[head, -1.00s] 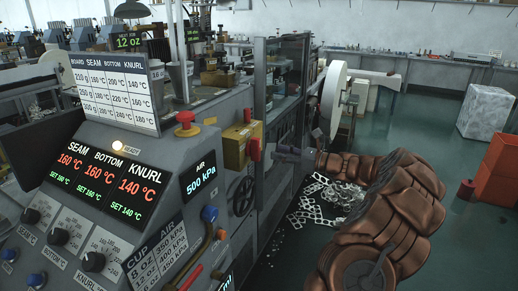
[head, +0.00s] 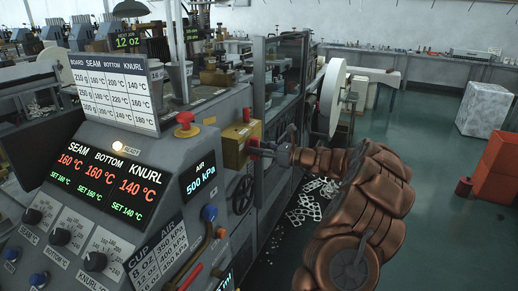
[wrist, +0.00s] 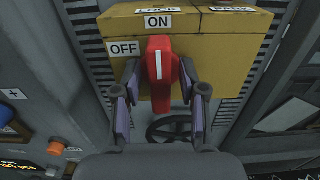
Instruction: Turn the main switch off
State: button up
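The main switch is a yellow box (head: 234,152) on the side of the machine in the head view; it also fills the top of the wrist view (wrist: 225,50). Its red handle (wrist: 161,72) stands upright, with its white line toward the ON label (wrist: 158,21). The OFF label (wrist: 124,48) is to the left of the handle. My gripper (wrist: 160,72) has one finger on each side of the handle, with a visible gap at least on the left. It looks open around the handle. In the head view my gripper (head: 268,149) reaches the box from the right.
A black handwheel (head: 242,195) is below the box. A red mushroom button (head: 185,124) and an air display (head: 199,181) are to its left. A glazed guard (head: 283,85) stands behind. Metal scraps (head: 305,208) lie on the floor; open floor is to the right.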

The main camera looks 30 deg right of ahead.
grip_shut()
jog(key=shift+f+n+b, duration=0.1)
jog(key=shift+n+b, duration=0.3)
jog(key=shift+b, duration=0.15)
jog(key=n+b, duration=0.2)
jog(key=b, duration=0.1)
jog(key=n+b, duration=0.1)
jog(key=shift+s+a+f+n, duration=0.1)
jog(key=shift+a+f+n, duration=0.15)
jog(key=shift+n, duration=0.15)
jog(key=n+b, duration=0.2)
jog(key=b, duration=0.1)
jog(key=n+b, duration=0.3)
jog(key=shift+s+a+f+b, duration=0.15)
jog(key=shift+a+f+b, duration=0.05)
jog(key=shift+b, duration=0.2)
jog(key=shift+f+n+b, duration=0.15)
jog(key=shift+n+b, duration=3.85)
jog(key=shift+b, duration=0.45)
jog(key=shift+a+n, duration=0.1)
jog(key=shift+n, duration=0.2)
